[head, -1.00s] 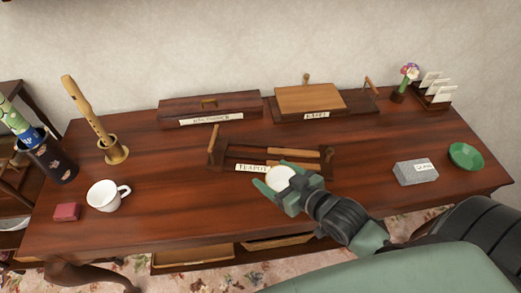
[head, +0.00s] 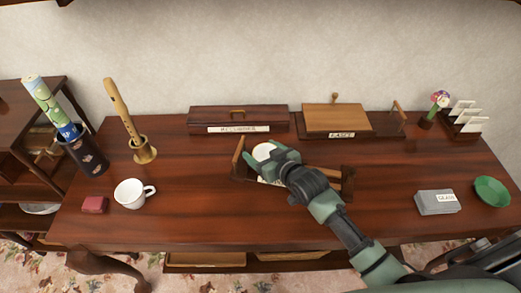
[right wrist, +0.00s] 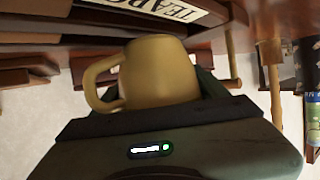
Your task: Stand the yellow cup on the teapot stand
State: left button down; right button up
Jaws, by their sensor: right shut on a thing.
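The yellow cup (right wrist: 160,75) is held in my right gripper (head: 277,156), with its handle to the left in the right wrist view. In the head view only the cup's pale opening (head: 262,151) shows. The teapot stand (head: 348,183) is a dark wooden rack with an upright post at its left end. My right gripper and the cup are over its left part and hide much of it. Its label (right wrist: 180,9) is partly in view beside the cup in the wrist view. I cannot tell whether the cup touches the stand. My left gripper is out of view.
A white mug (head: 130,194) and a red block (head: 94,205) are at the table's left. A recorder in a brass holder (head: 143,150) stands behind. A long box (head: 238,120) and an easel (head: 335,118) line the back. A grey block (head: 436,203) and green bowl (head: 492,191) are right.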

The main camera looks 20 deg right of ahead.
jog(key=shift+w+a, duration=0.15)
jog(key=shift+w, duration=0.35)
jog(key=shift+f, duration=0.3)
jog(key=shift+s, duration=0.1)
jog(key=shift+f, duration=0.15)
jog(key=o, duration=1.5)
